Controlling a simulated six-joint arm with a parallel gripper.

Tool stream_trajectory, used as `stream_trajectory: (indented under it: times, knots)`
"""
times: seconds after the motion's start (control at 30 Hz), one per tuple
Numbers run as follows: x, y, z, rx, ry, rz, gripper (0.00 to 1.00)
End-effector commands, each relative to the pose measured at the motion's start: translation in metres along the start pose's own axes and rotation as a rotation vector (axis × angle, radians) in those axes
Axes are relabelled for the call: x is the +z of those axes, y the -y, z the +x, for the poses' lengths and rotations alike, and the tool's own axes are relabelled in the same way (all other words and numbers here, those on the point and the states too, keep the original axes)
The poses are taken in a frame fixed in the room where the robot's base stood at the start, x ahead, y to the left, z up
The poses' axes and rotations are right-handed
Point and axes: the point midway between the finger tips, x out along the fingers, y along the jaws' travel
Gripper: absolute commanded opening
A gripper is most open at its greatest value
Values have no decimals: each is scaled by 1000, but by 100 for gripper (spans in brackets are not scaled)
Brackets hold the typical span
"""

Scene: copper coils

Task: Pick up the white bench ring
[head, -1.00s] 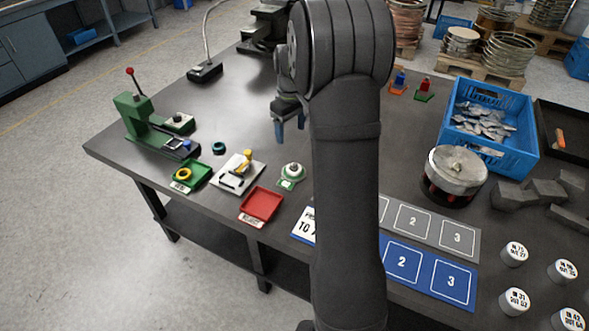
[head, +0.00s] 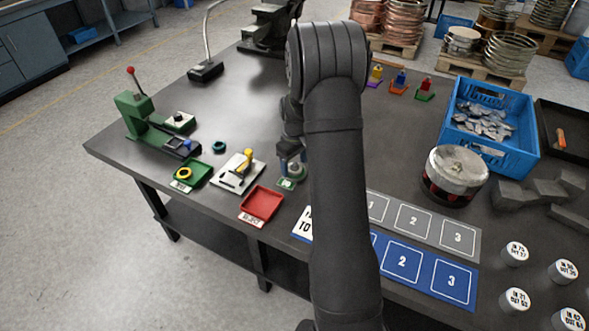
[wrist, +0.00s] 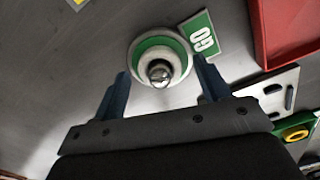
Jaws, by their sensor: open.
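The white ring (wrist: 143,71) appears to sit around a steel knob (wrist: 159,72) on a round green-and-white stand, with a green GO label beside it. In the head view the stand (head: 297,171) is near the table's front edge, partly hidden by my gripper (head: 291,164). My gripper (wrist: 161,68) is open and empty, its blue fingers on either side of the knob in the wrist view. I cannot tell whether they touch the ring or how far above it they are.
A red tray (head: 262,204) and a white fixture with a yellow part (head: 238,173) stand close by. A green tray (head: 190,177) with a yellow ring, a teal ring (head: 219,147) and a green press (head: 140,118) are further left.

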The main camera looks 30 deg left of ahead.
Motion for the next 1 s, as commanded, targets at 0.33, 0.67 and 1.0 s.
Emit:
stream_trajectory:
  times: [0.33,0.67,1.0]
  knots:
    - [0,0,5,0,0,0,52]
    - [0,0,4,1,-1,0,13]
    - [-1,0,-14,2,-3,0,13]
